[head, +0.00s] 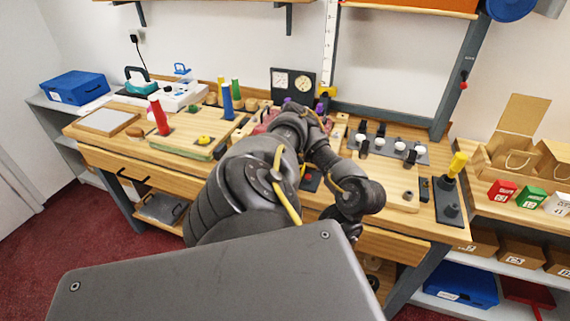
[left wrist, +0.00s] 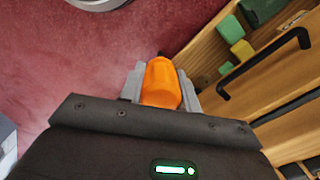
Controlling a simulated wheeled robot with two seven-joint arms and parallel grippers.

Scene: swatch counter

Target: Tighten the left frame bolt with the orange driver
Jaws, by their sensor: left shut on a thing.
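The orange driver (left wrist: 161,84) shows in the left wrist view as a smooth orange handle. My left gripper (left wrist: 162,88) is shut on it, with a grey finger on each side. The red floor lies behind it, and a wooden drawer front is to its right. The driver's tip is hidden. In the head view a dark arm of mine crosses the middle of the workbench, and I can make out neither a gripper nor the driver there. I cannot pick out the left frame bolt. My right gripper is not in view.
The wooden workbench (head: 100,128) carries upright red (head: 159,117), blue (head: 228,102) and green pegs at left. A grey tray (head: 372,150) with white knobs is right of my arm. A black drawer handle (left wrist: 262,66) stands near the driver. A blue bin (head: 458,284) sits low at right.

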